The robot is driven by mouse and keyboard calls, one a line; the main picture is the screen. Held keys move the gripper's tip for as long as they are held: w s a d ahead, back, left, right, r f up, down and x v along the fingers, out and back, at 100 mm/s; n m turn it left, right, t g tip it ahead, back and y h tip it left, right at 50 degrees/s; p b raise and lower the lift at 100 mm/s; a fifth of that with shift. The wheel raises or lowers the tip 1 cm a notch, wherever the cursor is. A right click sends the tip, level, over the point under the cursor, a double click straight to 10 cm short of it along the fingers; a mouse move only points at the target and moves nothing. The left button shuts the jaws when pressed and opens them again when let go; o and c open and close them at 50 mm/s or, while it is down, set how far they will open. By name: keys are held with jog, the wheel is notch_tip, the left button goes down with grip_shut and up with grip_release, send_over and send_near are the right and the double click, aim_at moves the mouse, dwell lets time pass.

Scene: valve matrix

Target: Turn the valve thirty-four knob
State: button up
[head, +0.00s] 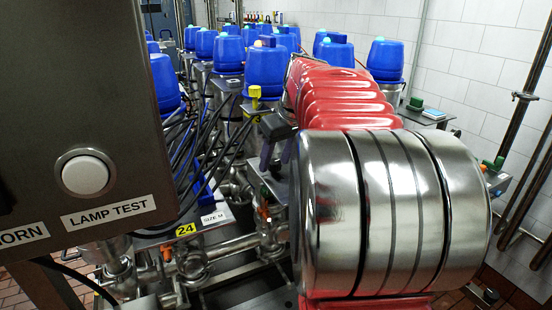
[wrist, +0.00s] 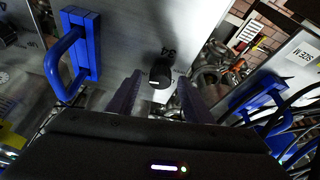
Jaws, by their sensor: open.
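The valve thirty-four knob (wrist: 160,74) is a small black round knob with a light mark on its front edge. It sits on a grey metal plate (wrist: 130,45) with the label 34 just beyond it. My gripper (wrist: 159,84) is open, its two dark purple fingers to the left and right of the knob in the wrist view. A gap shows on both sides; I cannot tell how deep the knob sits between the tips. In the head view my gripper (head: 275,155) points down beside my red arm; the knob cannot be made out there.
A blue handle (wrist: 75,55) stands on the plate left of the knob. Another blue handle (wrist: 262,115) and a plate marked SIZE M (wrist: 300,55) are at right. Blue-capped valves (head: 265,68), black cables (head: 200,150) and a grey panel with a lamp test button (head: 85,175) crowd the surroundings.

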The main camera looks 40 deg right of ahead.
jog(key=shift+c, duration=0.5)
jog(key=c, duration=1)
jog(key=shift+o, duration=0.2)
jog(key=shift+m, duration=0.4)
jog(key=m+h, duration=0.1)
jog(key=m, duration=0.2)
jog(key=shift+a+h, duration=0.15)
jog(key=shift+h, duration=0.15)
jog(key=m, duration=0.1)
jog(key=m+g+h, duration=0.1)
jog(key=m, duration=0.1)
jog(key=shift+w+a+m, duration=0.1)
jog(key=shift+w+m, duration=0.1)
jog(key=shift+m, duration=0.1)
jog(key=m+g+h, duration=0.1)
jog(key=m, duration=0.2)
jog(key=shift+w+m, duration=0.1)
jog(key=shift+m, duration=0.3)
jog(key=shift+m+g+h, duration=0.3)
jog(key=shift+m+g, duration=0.6)
jog(key=shift+m, duration=1.1)
